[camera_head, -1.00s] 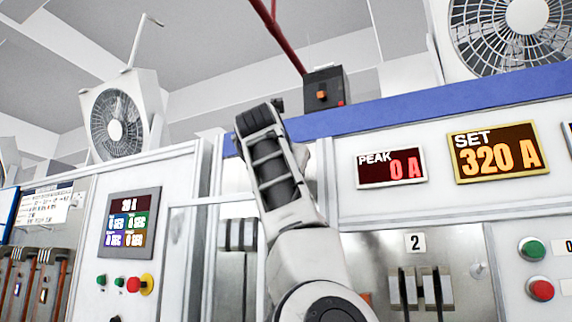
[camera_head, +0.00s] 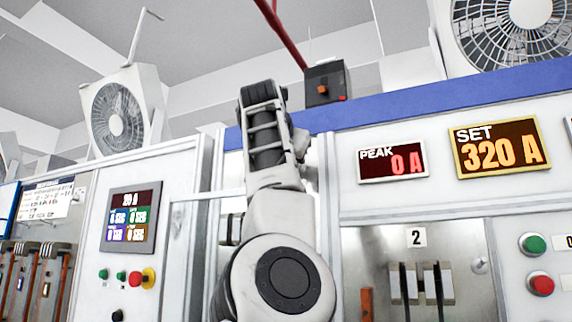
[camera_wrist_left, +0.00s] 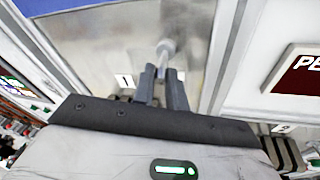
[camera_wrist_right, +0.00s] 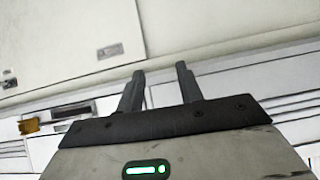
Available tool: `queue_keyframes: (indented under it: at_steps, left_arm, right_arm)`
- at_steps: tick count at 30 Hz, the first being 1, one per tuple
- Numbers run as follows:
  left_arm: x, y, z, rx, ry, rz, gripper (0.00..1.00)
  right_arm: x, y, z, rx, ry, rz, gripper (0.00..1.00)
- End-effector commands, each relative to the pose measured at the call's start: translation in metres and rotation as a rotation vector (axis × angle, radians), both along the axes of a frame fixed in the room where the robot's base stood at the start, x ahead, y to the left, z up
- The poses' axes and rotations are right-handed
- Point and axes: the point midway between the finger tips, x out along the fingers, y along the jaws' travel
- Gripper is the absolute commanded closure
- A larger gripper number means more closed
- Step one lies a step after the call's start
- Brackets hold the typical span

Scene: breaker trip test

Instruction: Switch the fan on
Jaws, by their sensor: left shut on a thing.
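One white fan (camera_head: 118,120) stands on the left cabinet, and another fan (camera_head: 515,30) is at the upper right. I cannot tell whether either is turning. In the left wrist view, my left gripper (camera_wrist_left: 164,72) is shut on a small pale toggle lever (camera_wrist_left: 164,50) that sticks out from a metal panel (camera_wrist_left: 105,48) above a "1" label. In the head view my left arm hides this gripper and lever. My right gripper (camera_wrist_right: 158,75) is open and empty in the right wrist view, before pale cabinet surfaces.
A similar small knob (camera_head: 480,265) sits right of the "2" label (camera_head: 415,237). The PEAK display (camera_head: 391,161) reads 0 A and the SET display (camera_head: 499,147) 320 A. Green (camera_head: 535,243) and red (camera_head: 540,284) buttons are at right. A dark box (camera_head: 326,84) stands on top.

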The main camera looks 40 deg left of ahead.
Motion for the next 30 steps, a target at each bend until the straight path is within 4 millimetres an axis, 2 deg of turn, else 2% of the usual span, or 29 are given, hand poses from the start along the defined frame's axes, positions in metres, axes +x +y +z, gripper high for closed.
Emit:
queue_keyframes:
  at_steps: [3,18,19,21,30]
  left_arm:
    - [-0.0012,-0.001,0.0071,-0.004,0.038,-0.003,1.0]
    - [-0.0022,-0.0005,0.0075,-0.019,0.081,0.001,1.0]
    - [-0.0022,-0.0006,0.0074,-0.019,0.081,0.001,0.83]
    - [-0.0022,-0.0005,0.0072,-0.019,0.082,0.002,0.65]
    - [-0.0028,-0.0004,0.0059,-0.021,0.085,0.002,0.65]
  right_arm:
    - [-0.0002,0.0003,0.0003,0.0,0.0,0.0,0.64]
    - [0.0,0.0,0.0009,0.001,-0.001,-0.001,0.64]
    - [0.0,0.0,0.001,0.001,-0.002,-0.001,0.64]
    - [0.0001,-0.0001,0.001,0.001,-0.002,-0.001,0.64]
    - [0.0003,-0.0006,0.0005,0.001,-0.002,-0.001,0.64]
